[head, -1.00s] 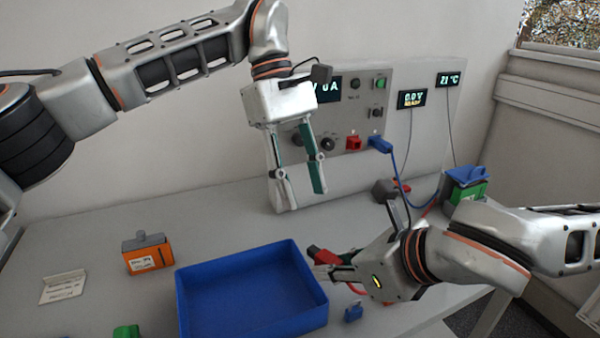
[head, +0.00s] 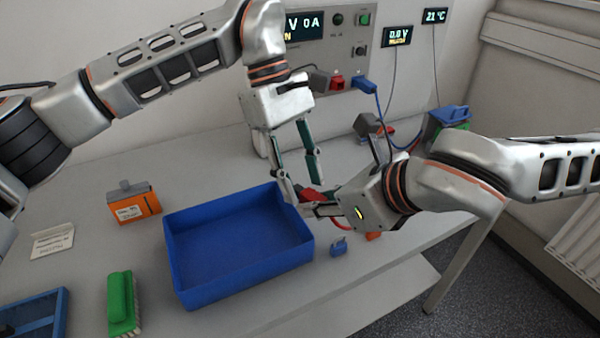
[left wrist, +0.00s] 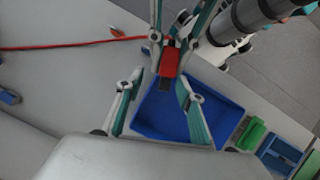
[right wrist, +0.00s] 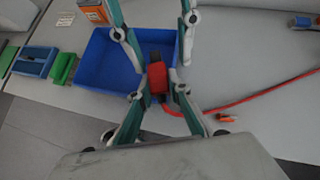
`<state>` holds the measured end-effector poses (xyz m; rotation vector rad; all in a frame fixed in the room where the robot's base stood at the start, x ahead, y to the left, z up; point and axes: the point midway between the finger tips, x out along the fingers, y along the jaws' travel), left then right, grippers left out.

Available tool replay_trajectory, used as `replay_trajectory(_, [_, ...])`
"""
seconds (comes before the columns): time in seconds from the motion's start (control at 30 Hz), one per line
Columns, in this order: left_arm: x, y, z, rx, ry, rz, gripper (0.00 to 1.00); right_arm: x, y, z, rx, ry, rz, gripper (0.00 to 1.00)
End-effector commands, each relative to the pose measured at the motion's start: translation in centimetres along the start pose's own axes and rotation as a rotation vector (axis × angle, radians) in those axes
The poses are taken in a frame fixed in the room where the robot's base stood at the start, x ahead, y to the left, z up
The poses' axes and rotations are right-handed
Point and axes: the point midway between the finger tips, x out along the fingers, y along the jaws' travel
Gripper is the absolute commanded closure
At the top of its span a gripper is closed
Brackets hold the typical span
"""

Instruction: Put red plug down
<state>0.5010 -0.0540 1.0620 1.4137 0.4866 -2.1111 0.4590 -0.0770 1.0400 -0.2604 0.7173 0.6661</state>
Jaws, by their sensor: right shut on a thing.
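The red plug (head: 311,195), with a red cable, is held by my right gripper (head: 312,208) above the table, near the blue tray's back right corner. The plug shows between the fingers in the left wrist view (left wrist: 171,63) and the right wrist view (right wrist: 157,78). My right gripper is shut on it. My left gripper (head: 304,188) hangs close to the plug, pointing down, with its fingers spread. I cannot tell whether a left finger touches the plug. The fingertips partly hide the plug in the head view.
The blue tray (head: 178,262) is empty. An orange battery (head: 135,205) stands behind its left side, and a green brush-like block (head: 122,300) lies to its left. A small blue clip (head: 338,247) lies to its right. The cycler panel has a blue plug (head: 365,85).

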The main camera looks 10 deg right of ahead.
Motion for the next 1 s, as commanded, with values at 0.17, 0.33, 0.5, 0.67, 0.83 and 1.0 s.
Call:
replay_trajectory(0.17, [0.0, 0.0, 0.0, 0.000, 0.000, 0.000, 0.99, 0.0, 0.0, 0.0, -0.001, -0.002, 0.001, 0.94])
replay_trajectory(0.33, [-0.1, 0.1, 0.1, 0.003, 0.001, 0.003, 1.00, 0.0, 0.3, 0.0, -0.005, -0.002, 0.006, 0.72])
replay_trajectory(0.5, [-0.1, 0.1, 0.0, 0.002, 0.000, 0.002, 1.00, 0.0, 0.2, 0.0, -0.004, -0.001, 0.004, 0.63])
replay_trajectory(0.67, [0.0, 0.0, 0.0, 0.001, 0.000, 0.001, 1.00, 0.0, 0.1, 0.0, -0.002, -0.001, 0.003, 0.63])
replay_trajectory(0.83, [0.0, 0.0, 0.0, 0.000, -0.001, 0.000, 1.00, 1.0, 0.0, -0.4, 0.004, -0.008, 0.041, 0.63])
replay_trajectory(1.0, [0.0, 0.0, 0.0, 0.000, -0.001, 0.000, 1.00, 3.5, -0.5, -1.8, 0.014, -0.054, 0.149, 0.63])
